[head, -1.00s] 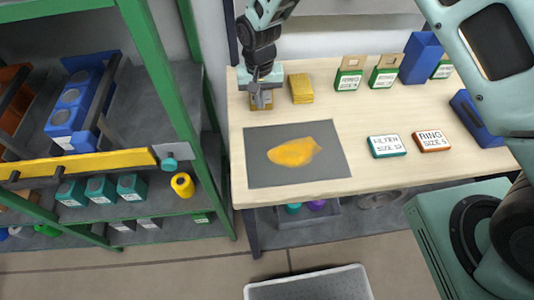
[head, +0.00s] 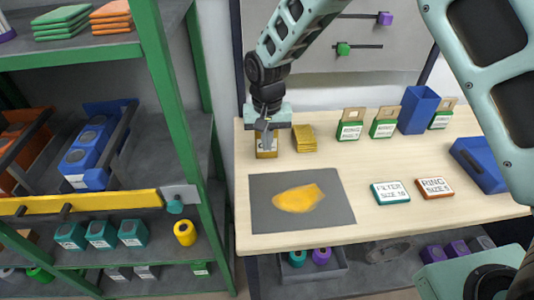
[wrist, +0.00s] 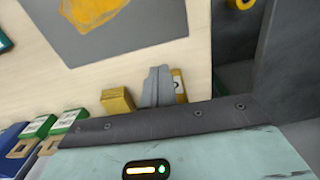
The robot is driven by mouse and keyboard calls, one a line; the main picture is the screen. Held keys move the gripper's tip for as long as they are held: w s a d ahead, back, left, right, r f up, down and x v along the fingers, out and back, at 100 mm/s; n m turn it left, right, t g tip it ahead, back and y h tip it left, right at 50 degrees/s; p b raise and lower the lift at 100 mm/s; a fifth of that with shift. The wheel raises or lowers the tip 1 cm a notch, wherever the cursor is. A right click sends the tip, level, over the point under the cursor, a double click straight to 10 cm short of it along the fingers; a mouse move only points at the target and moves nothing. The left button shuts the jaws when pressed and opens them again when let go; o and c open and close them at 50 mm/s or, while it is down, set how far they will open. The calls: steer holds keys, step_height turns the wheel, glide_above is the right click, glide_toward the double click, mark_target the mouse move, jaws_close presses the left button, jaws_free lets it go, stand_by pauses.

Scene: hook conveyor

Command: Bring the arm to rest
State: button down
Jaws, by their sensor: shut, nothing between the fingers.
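My gripper (head: 268,138) points down over the back left of the wooden table (head: 400,212). Its fingers are shut with nothing between them. They are in front of a yellow-brown block with a label (head: 266,153), partly hiding it; I cannot tell if they touch it. In the wrist view the grey fingers (wrist: 157,87) stand beside that block (wrist: 179,86). A stack of yellow pieces (head: 304,138) lies just right of the gripper, apart from it.
A grey mat (head: 335,207) with a yellow patch lies in front. Filter (head: 390,193) and ring (head: 435,188) boxes, green-labelled packs (head: 350,125), a blue bin (head: 417,108) and a blue tray (head: 482,165) stand rightward. A green-framed shelf (head: 165,90) is close on the left.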

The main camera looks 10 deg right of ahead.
steer(key=s+r+n+y, duration=0.1)
steer(key=s+r+n, duration=0.1)
steer(key=s+r, duration=0.55)
steer(key=s+r+n, duration=0.3)
steer(key=s+r, duration=0.2)
steer(key=s, duration=0.5)
steer(key=s+d+n, duration=0.3)
steer(key=s+d, duration=0.3)
steer(key=s, duration=0.7)
steer(key=shift+d+n+b, duration=0.2)
steer(key=shift+n+b, duration=0.1)
